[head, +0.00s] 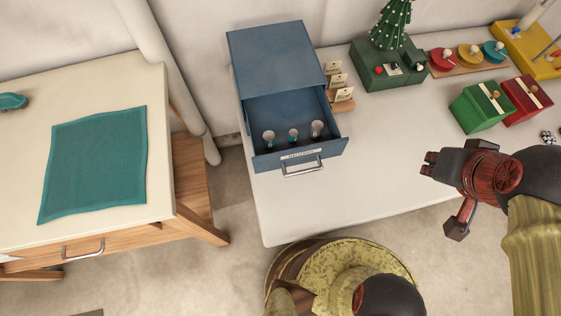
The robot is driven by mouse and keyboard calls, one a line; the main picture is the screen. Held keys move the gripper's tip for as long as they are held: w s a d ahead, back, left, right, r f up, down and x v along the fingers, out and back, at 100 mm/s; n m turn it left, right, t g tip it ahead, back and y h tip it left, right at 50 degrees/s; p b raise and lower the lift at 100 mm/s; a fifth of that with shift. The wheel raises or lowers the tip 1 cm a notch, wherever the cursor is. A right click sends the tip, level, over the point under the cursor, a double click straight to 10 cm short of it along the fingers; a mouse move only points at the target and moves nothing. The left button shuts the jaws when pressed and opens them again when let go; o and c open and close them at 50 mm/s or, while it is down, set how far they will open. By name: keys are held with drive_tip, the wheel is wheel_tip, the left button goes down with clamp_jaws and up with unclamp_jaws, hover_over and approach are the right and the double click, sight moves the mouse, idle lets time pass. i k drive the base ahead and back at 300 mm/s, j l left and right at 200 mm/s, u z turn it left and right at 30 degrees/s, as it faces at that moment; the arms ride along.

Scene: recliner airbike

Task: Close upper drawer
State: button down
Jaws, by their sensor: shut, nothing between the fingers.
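A blue cabinet (275,58) stands on the white table, near its back left. Its drawer (262,155) is pulled out toward the front, with a small label and a metal handle (302,170) on its face. Several small pale-topped items (293,136) stand inside the drawer. The part below this drawer is hidden, so I cannot see a lower drawer. My gripper (430,164) is shut and empty, to the right of the drawer, apart from it and pointing left. My wrist partly hides the table there.
A green box (479,108) and a red box (526,101) stand right of centre. Tags on a wooden stand (344,104) sit beside the cabinet. A green base with a small tree (388,70) is behind. The table between drawer and gripper (385,165) is clear.

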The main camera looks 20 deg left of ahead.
sight(279, 113)
drive_tip(key=u, duration=1.3)
drive_tip(key=k+j+z, duration=0.1)
drive_tip(key=j, duration=0.3)
drive_tip(key=k+j, duration=0.15)
drive_tip(key=j, duration=0.25)
drive_tip(key=k+j+z, duration=0.15)
drive_tip(key=j, duration=0.3)
